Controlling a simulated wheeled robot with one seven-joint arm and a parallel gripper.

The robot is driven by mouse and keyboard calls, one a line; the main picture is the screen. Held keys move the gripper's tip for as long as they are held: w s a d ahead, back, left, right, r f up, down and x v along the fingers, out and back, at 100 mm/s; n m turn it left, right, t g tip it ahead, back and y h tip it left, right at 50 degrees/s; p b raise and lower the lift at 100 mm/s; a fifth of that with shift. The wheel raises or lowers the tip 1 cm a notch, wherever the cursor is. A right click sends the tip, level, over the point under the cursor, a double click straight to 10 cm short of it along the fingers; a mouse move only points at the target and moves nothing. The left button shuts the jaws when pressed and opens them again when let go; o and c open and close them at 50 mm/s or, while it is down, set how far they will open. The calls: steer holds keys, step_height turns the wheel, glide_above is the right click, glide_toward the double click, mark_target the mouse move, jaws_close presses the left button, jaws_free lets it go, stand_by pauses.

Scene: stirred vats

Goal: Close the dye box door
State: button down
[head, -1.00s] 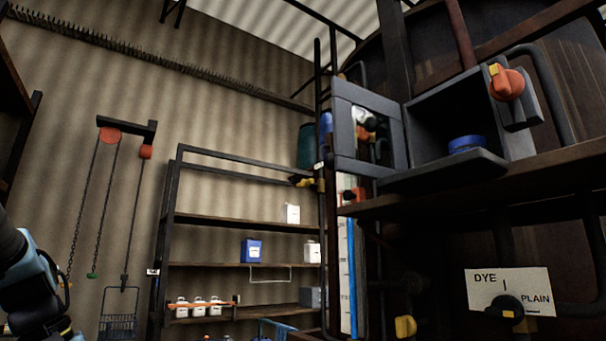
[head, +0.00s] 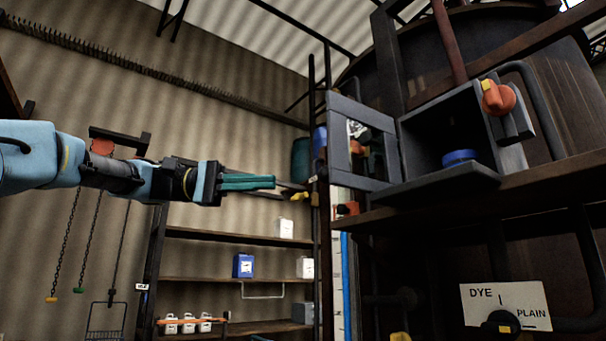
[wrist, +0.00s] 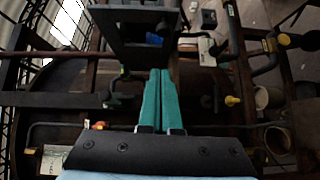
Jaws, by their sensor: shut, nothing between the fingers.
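The dye box (head: 481,124) is a dark grey open-fronted box on a brown beam at the upper right of the head view. A blue round object (head: 460,157) sits inside it. Its door (head: 337,149), a grey frame with a window, stands swung open to the left of the box opening. My gripper (head: 273,182) is left of the door in the head view, apart from it in the picture, with its green fingers together and empty. In the wrist view the fingers (wrist: 158,80) point up toward a dark frame and box, with a blue patch visible there.
An orange knob (head: 498,96) sits on the box's right side. Shelves (head: 240,237) with white and blue containers stand behind my gripper. A brown beam (head: 540,172) runs under the box.

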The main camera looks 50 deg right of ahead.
steer(key=s+d+p, duration=0.1)
steer(key=s+p, duration=0.1)
steer(key=s, duration=0.6)
steer(key=shift+s+d+f, duration=0.15)
steer(key=shift+s+f, duration=0.1)
steer(key=shift+s, duration=0.15)
steer(key=shift+f, duration=0.1)
